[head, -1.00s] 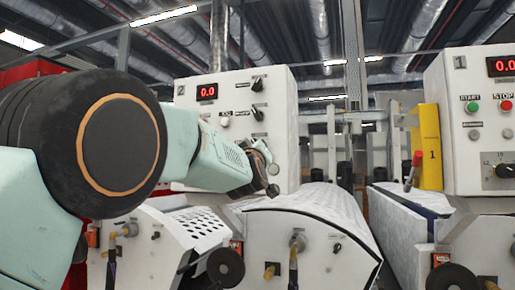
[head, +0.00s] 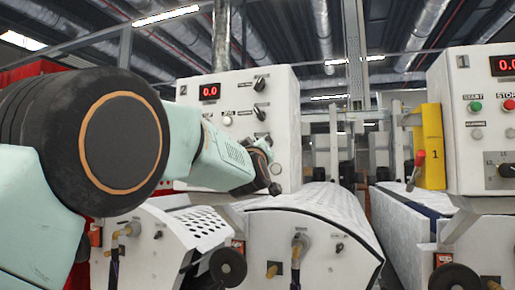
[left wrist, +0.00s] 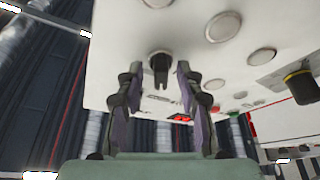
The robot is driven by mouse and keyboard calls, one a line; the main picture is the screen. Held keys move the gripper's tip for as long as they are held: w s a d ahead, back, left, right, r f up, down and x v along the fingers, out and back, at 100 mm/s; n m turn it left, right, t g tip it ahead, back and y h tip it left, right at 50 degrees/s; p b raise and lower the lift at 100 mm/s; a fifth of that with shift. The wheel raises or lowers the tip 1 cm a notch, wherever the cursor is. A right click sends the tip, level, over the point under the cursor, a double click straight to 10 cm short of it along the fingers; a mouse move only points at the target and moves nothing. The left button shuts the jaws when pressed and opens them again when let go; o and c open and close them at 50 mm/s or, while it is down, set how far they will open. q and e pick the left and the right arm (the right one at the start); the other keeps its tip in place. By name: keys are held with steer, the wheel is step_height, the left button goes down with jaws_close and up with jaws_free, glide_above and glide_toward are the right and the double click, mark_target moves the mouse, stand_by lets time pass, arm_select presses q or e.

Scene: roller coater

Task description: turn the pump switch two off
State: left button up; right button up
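The white control box marked 2 (head: 235,92) stands in the middle left of the head view, with a red 0.0 display (head: 209,92) and black rotary switches (head: 260,84) down its right side. My left gripper (head: 268,170) is in front of the box's lower right part, partly hidden by its own arm. In the left wrist view, my left gripper (left wrist: 158,100) is open, and a black switch knob (left wrist: 160,66) shows between and just beyond its fingertips. I cannot tell whether the fingers touch the knob. The switch labels are too small to read. My right gripper is not in view.
White roller housings (head: 310,245) with hose fittings lie below the boxes. In the left wrist view, round buttons (left wrist: 223,27) surround the knob.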

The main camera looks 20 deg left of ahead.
arm_select(q)
steer(key=v, duration=1.2)
steer(key=shift+s, duration=0.15)
steer(key=shift+a, duration=0.1)
